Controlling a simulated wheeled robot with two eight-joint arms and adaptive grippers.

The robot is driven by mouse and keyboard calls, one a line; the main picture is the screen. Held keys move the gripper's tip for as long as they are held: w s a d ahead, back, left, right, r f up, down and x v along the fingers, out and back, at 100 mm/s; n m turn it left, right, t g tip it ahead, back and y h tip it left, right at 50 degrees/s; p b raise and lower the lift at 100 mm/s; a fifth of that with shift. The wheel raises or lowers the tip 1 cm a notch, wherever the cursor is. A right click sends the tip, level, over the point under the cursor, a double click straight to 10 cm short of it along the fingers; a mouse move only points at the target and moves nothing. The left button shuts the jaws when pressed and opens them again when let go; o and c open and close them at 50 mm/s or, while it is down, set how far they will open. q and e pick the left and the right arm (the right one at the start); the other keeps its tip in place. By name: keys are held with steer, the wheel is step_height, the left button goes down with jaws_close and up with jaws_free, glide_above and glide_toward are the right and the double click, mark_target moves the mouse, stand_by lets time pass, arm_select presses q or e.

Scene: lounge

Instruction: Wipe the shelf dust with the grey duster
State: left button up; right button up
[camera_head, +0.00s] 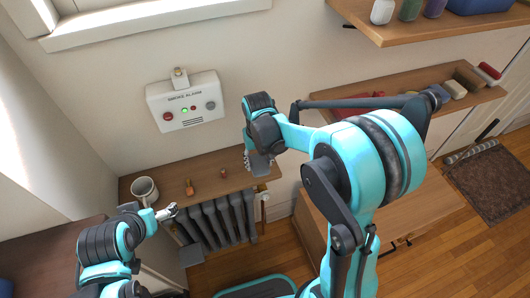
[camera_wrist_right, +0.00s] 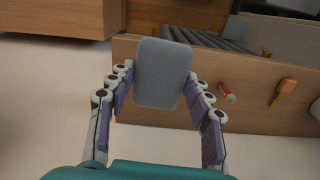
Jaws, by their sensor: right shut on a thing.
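The grey duster (camera_head: 260,164), a rounded grey block, is held in my right gripper (camera_head: 249,148) over the right end of the wooden shelf (camera_head: 207,182) above the radiator. In the right wrist view, the duster (camera_wrist_right: 163,73) sits between the two fingers of the right gripper (camera_wrist_right: 160,82), with the shelf (camera_wrist_right: 262,122) behind it. I cannot tell whether the duster touches the shelf, and I cannot make out any dust. My left gripper (camera_head: 167,212) is near the shelf's left front edge, below the mug; whether its fingers are open is too small to tell.
A white alarm box (camera_head: 187,103) is on the wall above. A dark radiator (camera_head: 218,222) is below. Wall shelves with bottles (camera_head: 409,10) and other items are at the right.

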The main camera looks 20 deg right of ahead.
steer(key=shift+r+p, duration=0.75)
steer(key=shift+r, duration=0.5)
